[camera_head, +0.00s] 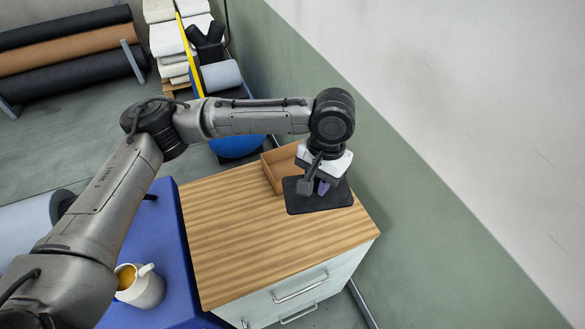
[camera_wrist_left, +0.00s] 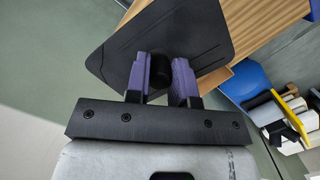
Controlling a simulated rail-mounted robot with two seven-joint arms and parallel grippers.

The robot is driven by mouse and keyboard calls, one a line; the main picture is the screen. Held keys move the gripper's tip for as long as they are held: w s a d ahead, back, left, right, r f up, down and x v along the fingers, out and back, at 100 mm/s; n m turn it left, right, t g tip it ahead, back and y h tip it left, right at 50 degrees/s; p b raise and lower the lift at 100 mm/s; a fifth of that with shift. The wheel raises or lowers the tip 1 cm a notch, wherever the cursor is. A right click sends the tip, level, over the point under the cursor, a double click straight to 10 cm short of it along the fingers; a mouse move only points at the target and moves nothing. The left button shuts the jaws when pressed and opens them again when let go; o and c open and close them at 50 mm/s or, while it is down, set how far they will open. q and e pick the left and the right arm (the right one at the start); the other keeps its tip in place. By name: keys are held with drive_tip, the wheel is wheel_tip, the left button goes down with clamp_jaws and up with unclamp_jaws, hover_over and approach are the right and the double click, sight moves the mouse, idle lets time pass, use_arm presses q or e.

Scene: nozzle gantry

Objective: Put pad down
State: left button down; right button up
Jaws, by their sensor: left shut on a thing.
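The pad (camera_head: 325,203) is a flat black square plate with rounded corners. It is over the back right part of the wooden cabinet top (camera_head: 235,235). My left gripper (camera_head: 320,187) is above the pad and points down at it. In the left wrist view, its purple fingers (camera_wrist_left: 160,78) are shut on a black knob on the middle of the pad (camera_wrist_left: 205,30). I cannot tell whether the pad touches the wood or hangs a little above it. My right gripper is not in view.
A brown open box (camera_head: 272,172) stands at the cabinet's back edge, close beside the pad. A green and white wall (camera_head: 400,190) runs along the right. A white mug (camera_head: 146,290) stands on a blue surface (camera_head: 185,285) at left. The cabinet top's front and left are clear.

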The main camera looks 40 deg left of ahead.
use_arm(q)
drive_tip(key=shift+s+r, duration=0.1)
drive_tip(key=shift+s, duration=0.15)
drive_tip(key=shift+m, duration=0.3)
